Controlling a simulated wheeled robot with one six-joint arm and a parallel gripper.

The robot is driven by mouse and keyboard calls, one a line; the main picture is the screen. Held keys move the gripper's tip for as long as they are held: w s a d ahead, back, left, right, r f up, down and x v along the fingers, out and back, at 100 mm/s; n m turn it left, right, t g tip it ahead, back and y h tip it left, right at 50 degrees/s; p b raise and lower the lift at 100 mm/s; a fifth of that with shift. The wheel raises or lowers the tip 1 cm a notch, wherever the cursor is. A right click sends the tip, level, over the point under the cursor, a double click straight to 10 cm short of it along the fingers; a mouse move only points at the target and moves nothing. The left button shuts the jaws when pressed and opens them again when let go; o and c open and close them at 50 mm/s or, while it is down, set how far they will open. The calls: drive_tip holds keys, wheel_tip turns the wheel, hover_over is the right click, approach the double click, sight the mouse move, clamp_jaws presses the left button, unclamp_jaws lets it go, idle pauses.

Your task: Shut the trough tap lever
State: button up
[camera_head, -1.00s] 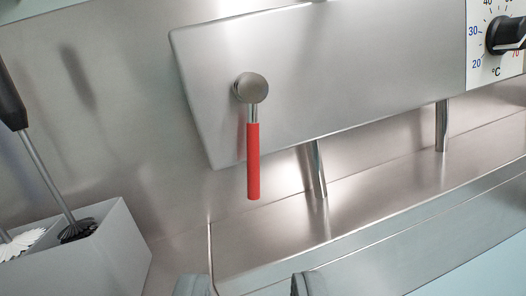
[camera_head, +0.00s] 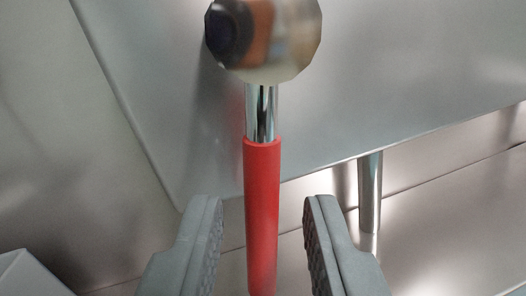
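The trough tap lever (camera_head: 262,200) has a red sleeve on a chrome stem. It hangs straight down in the picture from a round, shiny metal hub (camera_head: 264,42) on a steel panel. My gripper (camera_head: 264,215) is open at the bottom of the view. One finger is on each side of the red sleeve in the picture, with a gap showing on both sides. I cannot tell how far the fingertips are from the lever in depth. The lower end of the sleeve runs to the bottom edge of the view.
The steel panel (camera_head: 400,70) fills the upper right. A metal spout (camera_head: 370,190) comes down below it on the right, above the steel trough (camera_head: 450,225). A corner of a grey box (camera_head: 28,275) shows at lower left. The steel wall (camera_head: 60,150) on the left is clear.

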sight(312, 142)
drive_tip(key=shift+w+d, duration=0.2)
drive_tip(key=shift+w, duration=0.9)
clamp_jaws()
drive_tip(key=shift+d+f+n, duration=0.15)
drive_tip(key=shift+d+n, duration=0.5)
drive_tip(key=shift+n, duration=0.45)
drive_tip(key=shift+d+n+t+y, duration=0.15)
drive_tip(key=shift+d+n+t, duration=0.2)
drive_tip(key=shift+n, duration=0.45)
drive_tip(key=shift+d+n+t+y, duration=0.15)
drive_tip(key=shift+d+n, duration=0.25)
drive_tip(key=shift+n, duration=0.4)
unclamp_jaws()
